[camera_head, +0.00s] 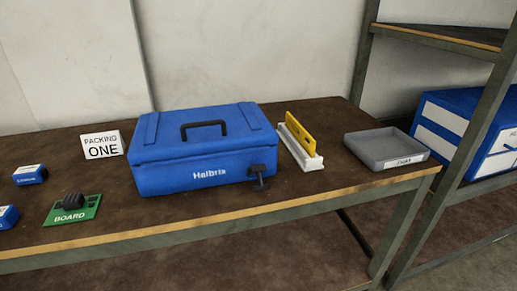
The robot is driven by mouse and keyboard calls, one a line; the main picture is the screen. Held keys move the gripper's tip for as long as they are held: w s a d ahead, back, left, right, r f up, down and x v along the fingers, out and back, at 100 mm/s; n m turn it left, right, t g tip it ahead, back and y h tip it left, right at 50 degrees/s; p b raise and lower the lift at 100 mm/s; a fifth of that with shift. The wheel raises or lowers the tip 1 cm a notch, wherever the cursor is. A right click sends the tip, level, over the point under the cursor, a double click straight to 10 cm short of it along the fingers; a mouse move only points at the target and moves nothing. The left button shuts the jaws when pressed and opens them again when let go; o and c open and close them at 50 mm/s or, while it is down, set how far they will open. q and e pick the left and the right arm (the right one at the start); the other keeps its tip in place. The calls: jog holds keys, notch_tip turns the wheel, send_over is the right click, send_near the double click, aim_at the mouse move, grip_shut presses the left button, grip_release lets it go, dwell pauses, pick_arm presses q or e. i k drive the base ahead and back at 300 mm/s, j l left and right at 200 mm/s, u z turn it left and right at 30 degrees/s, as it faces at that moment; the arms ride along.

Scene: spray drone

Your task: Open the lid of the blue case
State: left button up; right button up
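The blue case (203,165) marked "Halbrix" sits on the brown bench, left of the picture's middle. Its lid (160,147) is down and shut. A dark handle (204,128) stands up on top of the lid. A small dark latch or clamp-like part (259,177) shows at the case's front right corner; I cannot tell how it is fixed to the case. Neither of my grippers is in view.
A "PACKING ONE" sign (103,145), small blue boxes (30,176) and a green "BOARD" piece (73,211) are left of the case. A yellow piece in a white holder (301,136) and a grey tray (386,149) are right. A metal shelf rack (468,110) stands far right.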

aim_at(159, 138)
jog(key=i+u, duration=0.35)
jog(key=i+l+u, duration=0.1)
jog(key=u, duration=0.25)
jog(key=i+l+u, duration=0.2)
jog(key=u, duration=0.15)
